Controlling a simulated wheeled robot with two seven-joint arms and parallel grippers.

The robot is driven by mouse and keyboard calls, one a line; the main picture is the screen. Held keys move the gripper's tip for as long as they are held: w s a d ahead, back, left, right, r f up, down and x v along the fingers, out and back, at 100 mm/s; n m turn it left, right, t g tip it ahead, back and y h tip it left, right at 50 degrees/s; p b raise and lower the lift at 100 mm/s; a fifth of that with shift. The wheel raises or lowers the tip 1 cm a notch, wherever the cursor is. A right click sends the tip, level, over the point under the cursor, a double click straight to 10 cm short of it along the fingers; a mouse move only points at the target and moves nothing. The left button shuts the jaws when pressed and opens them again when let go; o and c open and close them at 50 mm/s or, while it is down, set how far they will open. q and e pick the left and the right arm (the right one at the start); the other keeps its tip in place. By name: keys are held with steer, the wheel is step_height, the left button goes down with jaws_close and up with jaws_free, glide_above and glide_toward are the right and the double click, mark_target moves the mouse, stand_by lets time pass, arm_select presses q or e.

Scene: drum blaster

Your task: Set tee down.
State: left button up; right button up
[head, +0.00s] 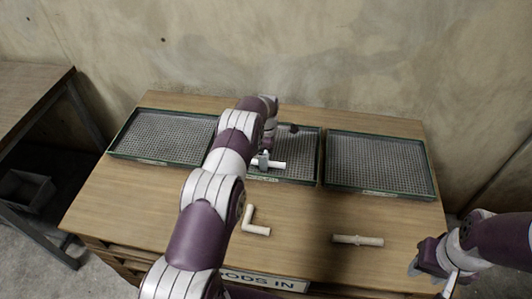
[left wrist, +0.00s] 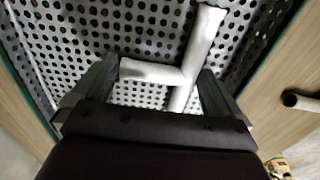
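The white tee (head: 278,165) is at the middle tray (head: 318,160), partly hidden by my left arm in the head view. In the left wrist view the tee (left wrist: 160,73) lies over the perforated tray floor, between the fingertips of my left gripper (left wrist: 160,80). The fingers are wide apart, with the tee's side branch spanning most of the gap; no firm grip on it shows. Whether the tee rests fully on the floor is hard to tell. My right gripper (head: 431,272) is off the table's right front corner, fingers apart and empty.
A left tray (head: 165,159) and a right tray (head: 378,191) flank the middle one, both empty where visible. A white elbow pipe (head: 255,229) and a straight white pipe piece (head: 357,240) lie on the front wood. A "GOODS IN" label (head: 265,282) is at the front edge.

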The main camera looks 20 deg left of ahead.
arm_select(q)
step_height(320, 180, up, 13)
steer(key=p, duration=1.2)
steer(key=s+d+r+m, duration=0.3)
steer(key=s+r+m, duration=0.1)
steer(key=r+m, duration=0.15)
steer(key=s+d+r+m, duration=0.3)
steer(key=r+m, duration=0.1)
steer(key=r, duration=0.3)
steer(key=s+d+r+m, duration=0.2)
steer(key=s+m, duration=0.1)
steer(key=s, duration=0.5)
steer(key=s+d+r+m+t, duration=0.1)
steer(key=s+m, duration=0.3)
steer(key=s, duration=0.4)
steer(key=s+d+r+m, duration=0.2)
steer(key=s+r+m, duration=0.1)
steer(key=s, duration=0.5)
steer(key=shift+d+r+m, duration=0.35)
steer(key=shift+r+m, duration=0.05)
steer(key=shift+m, duration=0.35)
steer(key=shift+s, duration=0.1)
